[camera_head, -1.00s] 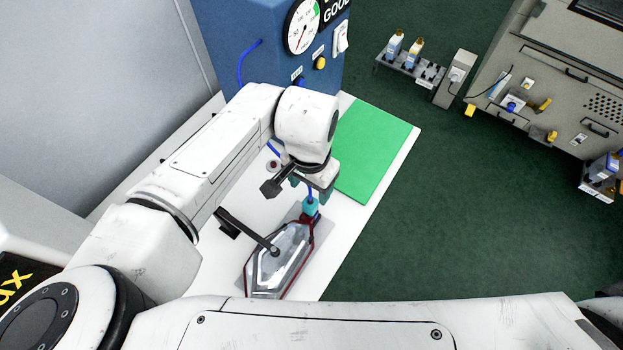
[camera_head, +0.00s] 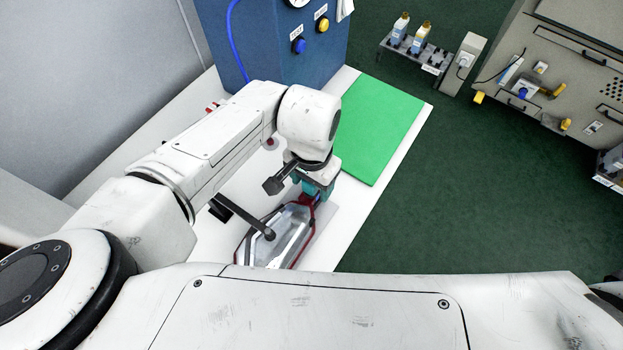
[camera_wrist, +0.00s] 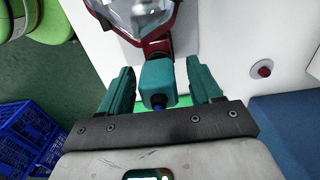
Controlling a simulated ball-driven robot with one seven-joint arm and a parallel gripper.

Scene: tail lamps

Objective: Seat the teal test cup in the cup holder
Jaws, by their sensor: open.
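The teal test cup (camera_wrist: 157,82) is in the middle of the wrist view, at the end of the lamp's dark red neck, with a small blue part at its near end. My gripper (camera_wrist: 160,70) is open, with one teal finger on each side of the cup and a gap to both. In the head view my gripper (camera_head: 318,188) hangs over the neck end of the tail lamp (camera_head: 277,238), and the cup is mostly hidden there. The clear, red-rimmed lamp also shows at the top of the wrist view (camera_wrist: 132,14). I cannot make out the cup holder.
A green mat (camera_head: 375,130) lies on the white bench (camera_head: 347,230) beyond my gripper. A blue tester cabinet (camera_head: 275,45) with a blue hose stands at the back. A dark clamp arm (camera_head: 243,220) reaches over the lamp. A red button (camera_wrist: 262,70) sits to the right in the wrist view.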

